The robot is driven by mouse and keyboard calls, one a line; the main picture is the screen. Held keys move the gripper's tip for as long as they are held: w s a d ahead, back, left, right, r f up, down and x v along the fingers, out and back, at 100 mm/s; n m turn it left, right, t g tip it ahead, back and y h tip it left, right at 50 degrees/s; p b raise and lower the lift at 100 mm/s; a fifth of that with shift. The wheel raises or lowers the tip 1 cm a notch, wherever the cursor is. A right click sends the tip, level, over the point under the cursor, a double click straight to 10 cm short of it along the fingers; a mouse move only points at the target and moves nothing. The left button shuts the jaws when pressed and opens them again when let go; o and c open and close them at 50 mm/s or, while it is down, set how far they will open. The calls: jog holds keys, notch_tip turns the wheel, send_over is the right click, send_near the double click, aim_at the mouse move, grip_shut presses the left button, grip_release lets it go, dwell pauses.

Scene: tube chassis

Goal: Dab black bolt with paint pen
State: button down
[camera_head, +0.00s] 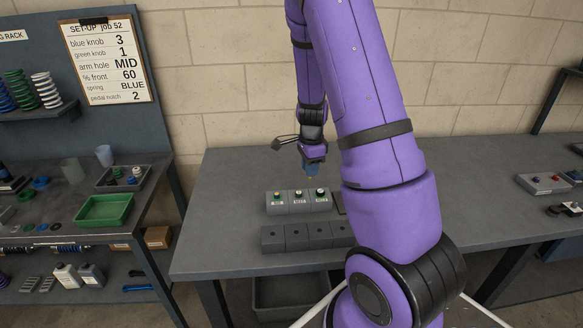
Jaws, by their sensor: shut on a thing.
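A row of grey blocks (283,209) on the workbench carries three small bolts or studs on top, with white labels too small to read. The right one (320,192) looks dark with a pale top and a green ring; I take it for the black bolt. The left (277,196) and middle (299,195) ones look paler. My gripper (312,168) hangs above and slightly behind this row, near the right bolt. It is shut on a small bluish thing with a tan lower end, probably the paint pen, held upright and clear of the bolts. Its details are too small to tell.
A second row of plain grey blocks (296,238) lies in front. My arm covers the bench right of the rows. Bare bench (222,215) lies left of them. A side table holds a green tray (104,210). A set-up sheet (108,60) hangs on the left board.

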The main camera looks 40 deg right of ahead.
jog(key=shift+s+d+f+m, duration=0.15)
jog(key=shift+s+d+m, duration=0.45)
jog(key=shift+d, duration=0.1)
jog(key=shift+s+d+f+m, duration=0.1)
jog(key=shift+s+d+m, duration=0.5)
jog(key=shift+d, duration=0.05)
jog(key=shift+f, duration=1.5)
jog(key=shift+f, duration=0.8)
jog(key=shift+r, duration=0.1)
jog(key=shift+r, duration=2.95)
